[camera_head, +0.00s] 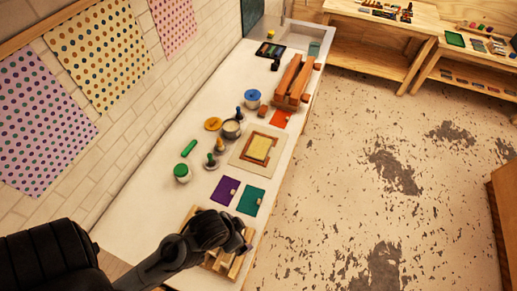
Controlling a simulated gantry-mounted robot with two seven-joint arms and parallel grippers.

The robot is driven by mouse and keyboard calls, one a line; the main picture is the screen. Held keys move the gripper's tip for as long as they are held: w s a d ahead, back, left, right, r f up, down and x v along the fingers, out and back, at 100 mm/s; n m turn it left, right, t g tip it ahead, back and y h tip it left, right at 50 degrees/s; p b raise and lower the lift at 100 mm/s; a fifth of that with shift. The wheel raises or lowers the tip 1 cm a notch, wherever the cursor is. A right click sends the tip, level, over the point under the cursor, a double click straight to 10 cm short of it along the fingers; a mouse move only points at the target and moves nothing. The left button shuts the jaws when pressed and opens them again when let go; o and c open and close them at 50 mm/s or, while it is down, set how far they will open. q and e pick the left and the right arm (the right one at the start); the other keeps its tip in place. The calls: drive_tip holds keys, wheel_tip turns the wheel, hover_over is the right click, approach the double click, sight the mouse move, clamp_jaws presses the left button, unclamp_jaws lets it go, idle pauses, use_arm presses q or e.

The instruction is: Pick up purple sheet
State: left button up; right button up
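The purple sheet (224,190) lies flat on the white counter, to the left of a teal sheet (251,201). It has a small pale mark at its right edge. My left arm comes in from the lower left, and its dark gripper (243,244) is over a slatted wooden rack (226,264), nearer to me than the purple sheet and apart from it. The gripper's fingers are too dark and small to tell whether they are open or shut. My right gripper is not in view.
Beyond the sheets lies a framed board with a yellow panel (259,148). Stamps, a green-lidded jar (182,173), a green roller (189,148) and a blue-lidded jar (252,97) stand along the counter (145,219). Reddish wooden blocks (292,84) are farther back. The counter's right edge drops to open floor.

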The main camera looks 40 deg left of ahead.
use_arm(q)
drive_tip(key=shift+a, duration=0.1)
drive_tip(key=c, duration=1)
drive_tip(key=shift+o, duration=0.2)
